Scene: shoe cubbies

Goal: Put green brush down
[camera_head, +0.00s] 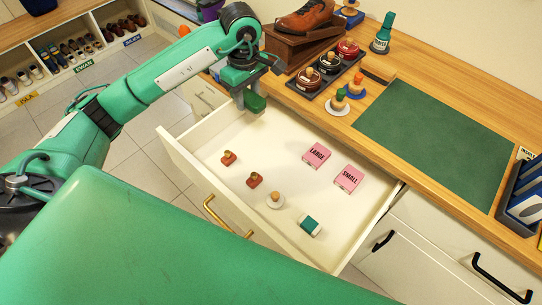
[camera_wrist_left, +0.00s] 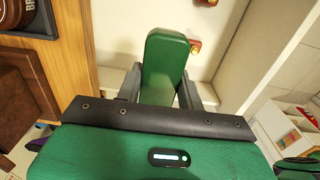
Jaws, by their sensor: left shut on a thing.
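My left gripper (camera_head: 246,93) is shut on a green brush (camera_head: 255,103), above the far-left corner of the open white drawer (camera_head: 352,226). In the left wrist view the green brush (camera_wrist_left: 165,55) stands up between the two grey fingers (camera_wrist_left: 162,86), with the pale drawer interior behind it. The brush appears clear of the drawer floor. My right gripper is in neither view.
The drawer holds two small reddish-brown items (camera_head: 254,180), a white round piece (camera_head: 275,200), pink boxes (camera_head: 316,155) and a green-and-white block (camera_head: 309,225). On the counter are a dark tray of tins (camera_head: 307,80), a green mat (camera_head: 440,136) and a brown shoe (camera_head: 305,17).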

